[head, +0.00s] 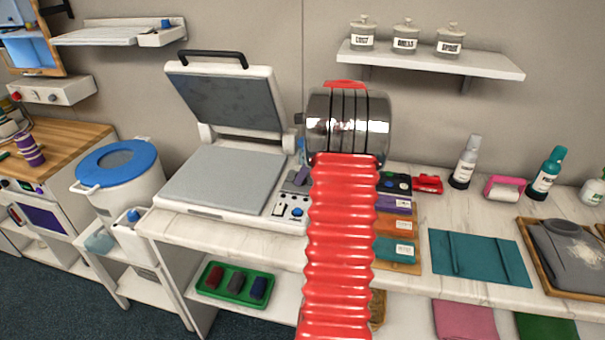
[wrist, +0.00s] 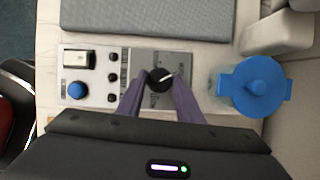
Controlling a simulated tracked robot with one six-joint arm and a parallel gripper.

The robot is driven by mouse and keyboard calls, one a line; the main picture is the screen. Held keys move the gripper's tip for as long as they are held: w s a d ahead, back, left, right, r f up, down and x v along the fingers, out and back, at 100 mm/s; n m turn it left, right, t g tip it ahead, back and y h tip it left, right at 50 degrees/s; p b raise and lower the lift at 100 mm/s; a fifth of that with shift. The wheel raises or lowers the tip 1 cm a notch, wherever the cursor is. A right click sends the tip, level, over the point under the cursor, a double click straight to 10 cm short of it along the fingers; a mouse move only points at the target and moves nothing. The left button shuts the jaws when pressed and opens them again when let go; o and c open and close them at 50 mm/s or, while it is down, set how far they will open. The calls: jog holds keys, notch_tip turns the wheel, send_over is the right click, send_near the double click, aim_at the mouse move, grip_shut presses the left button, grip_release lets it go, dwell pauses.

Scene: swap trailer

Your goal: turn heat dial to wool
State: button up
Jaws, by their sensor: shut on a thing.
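The heat dial (wrist: 160,78) is a round black knob with a white pointer line, on a grey plate of the press's control panel (wrist: 97,92). In the wrist view the pointer slants toward the upper right. The marks around the dial are too small to read. My gripper (wrist: 160,84) has purple fingers and is shut on the dial, one finger at each side.
A white rocker switch (wrist: 78,58), a blue knob (wrist: 76,90) and small black knobs (wrist: 113,77) share the panel. A blue-capped container (wrist: 257,87) stands close beside my right finger. Folded cloths (head: 395,225) lie right of my arm. A shelf with jars (head: 430,57) hangs above.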

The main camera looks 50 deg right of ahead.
jog(key=shift+n+y, duration=0.4)
jog(key=shift+n, duration=0.8)
jog(key=o, duration=1)
jog(key=shift+d+r, duration=0.1)
jog(key=shift+r, duration=0.05)
jog(key=shift+s+d+r, duration=0.1)
jog(key=shift+r, duration=0.15)
jog(key=v, duration=1.3)
